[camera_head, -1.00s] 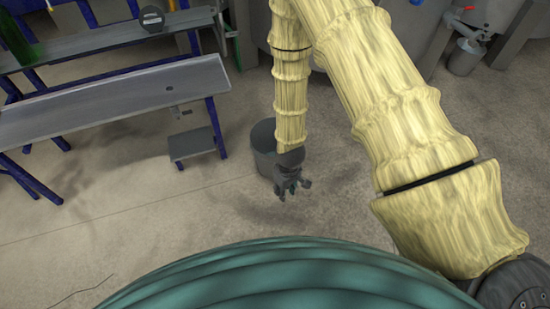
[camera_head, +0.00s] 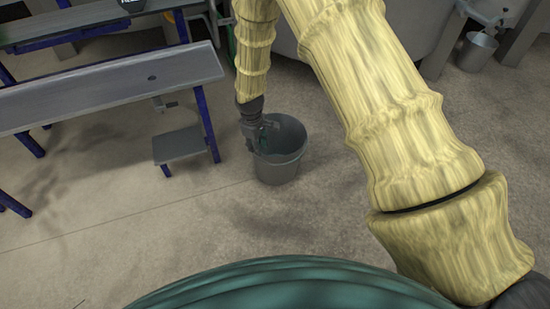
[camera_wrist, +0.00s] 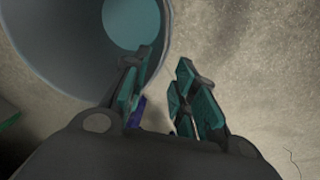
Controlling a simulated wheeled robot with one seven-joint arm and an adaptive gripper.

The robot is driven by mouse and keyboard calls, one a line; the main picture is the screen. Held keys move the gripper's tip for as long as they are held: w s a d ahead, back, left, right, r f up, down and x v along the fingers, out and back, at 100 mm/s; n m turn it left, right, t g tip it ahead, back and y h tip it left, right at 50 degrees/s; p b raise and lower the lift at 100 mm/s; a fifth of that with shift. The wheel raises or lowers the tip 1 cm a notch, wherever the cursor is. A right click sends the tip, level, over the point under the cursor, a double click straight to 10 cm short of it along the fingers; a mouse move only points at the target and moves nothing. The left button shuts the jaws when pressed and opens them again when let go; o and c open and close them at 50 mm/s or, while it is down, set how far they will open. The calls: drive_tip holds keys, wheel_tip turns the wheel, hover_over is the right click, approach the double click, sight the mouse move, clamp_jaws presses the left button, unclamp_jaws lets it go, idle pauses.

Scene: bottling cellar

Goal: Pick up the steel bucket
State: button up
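A grey bucket (camera_head: 281,172) stands upright on the floor near the middle of the head view, open side up. My gripper (camera_head: 262,143) points down at the bucket's left rim and overlaps its mouth in that view. In the wrist view the bucket (camera_wrist: 75,45) fills the upper left, with its pale blue-green bottom showing inside. My gripper's two fingers (camera_wrist: 163,92) are apart, one over the bucket's edge and the other over floor outside it. Nothing is held between them. I cannot tell whether a finger touches the rim.
A grey bench with blue legs (camera_head: 110,90) and a low step (camera_head: 180,144) stand left of the bucket. A smaller bucket (camera_head: 478,52) is at the upper right beside large grey vessels (camera_head: 425,25). The floor (camera_head: 330,215) around and right of the bucket is clear.

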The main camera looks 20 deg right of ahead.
sight(262, 158)
drive_tip(key=shift+w+d+f+b, duration=0.1)
drive_tip(key=shift+d+f+b, duration=0.2)
drive_tip(key=shift+f+b, duration=1.1)
drive_tip(key=shift+w+d+f+b, duration=0.15)
drive_tip(key=shift+d+f+b, duration=0.25)
drive_tip(key=shift+f, duration=1.75)
drive_tip(key=shift+w+d+f+b, duration=0.1)
drive_tip(key=shift+d+f+b, duration=0.1)
drive_tip(key=shift+f+b, duration=1.25)
drive_tip(key=shift+f+p, duration=0.3)
drive_tip(key=shift+p, duration=0.15)
clamp_jaws()
